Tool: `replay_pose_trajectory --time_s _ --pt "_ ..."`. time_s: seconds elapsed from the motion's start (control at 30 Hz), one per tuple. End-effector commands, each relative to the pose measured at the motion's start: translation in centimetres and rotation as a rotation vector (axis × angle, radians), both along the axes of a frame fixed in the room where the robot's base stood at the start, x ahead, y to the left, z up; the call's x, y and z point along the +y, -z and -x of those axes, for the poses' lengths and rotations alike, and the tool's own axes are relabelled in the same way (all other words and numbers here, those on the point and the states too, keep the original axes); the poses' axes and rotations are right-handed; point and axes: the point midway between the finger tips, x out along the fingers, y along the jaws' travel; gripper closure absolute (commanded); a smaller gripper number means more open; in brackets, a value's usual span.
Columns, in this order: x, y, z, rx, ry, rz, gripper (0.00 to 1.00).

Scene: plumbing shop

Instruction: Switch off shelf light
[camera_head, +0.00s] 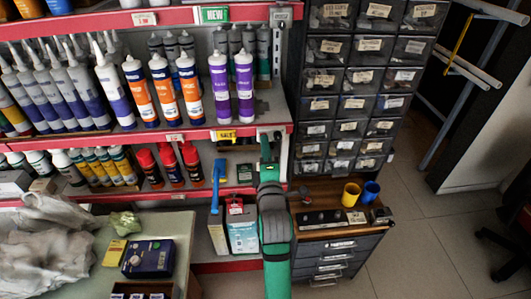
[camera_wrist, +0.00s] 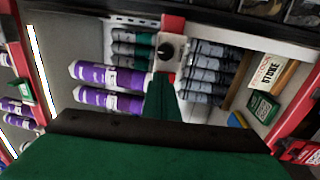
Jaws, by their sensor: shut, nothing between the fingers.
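The shelf light's control looks like a round black knob (camera_wrist: 165,51) on a pale plate at the red shelf edge. It has a small pale mark on its face. In the head view its plate (camera_head: 279,135) shows at the right end of the middle shelf edge, partly hidden by my gripper. My green gripper (camera_head: 265,142) is raised to that edge, just left of the plate. In the wrist view my gripper (camera_wrist: 163,88) is shut and empty, its tip close to the knob; I cannot tell if they touch. A bright light strip (camera_wrist: 42,75) glows at the left.
Purple tubes (camera_head: 244,85) stand on the shelf left of the gripper. A drawer cabinet (camera_head: 333,75) stands close on the right. Below it are a yellow cup (camera_head: 351,194) and blue cup (camera_head: 371,192). A blue-handled tool (camera_head: 217,180) hangs left of my arm.

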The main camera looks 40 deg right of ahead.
Motion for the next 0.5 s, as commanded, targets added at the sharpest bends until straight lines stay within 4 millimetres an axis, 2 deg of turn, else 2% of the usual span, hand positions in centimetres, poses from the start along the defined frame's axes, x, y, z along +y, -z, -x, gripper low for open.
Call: replay_pose_trajectory --time_s 0.5 --pt "-0.35 -0.35 -0.65 -0.001 -0.001 0.001 1.00"
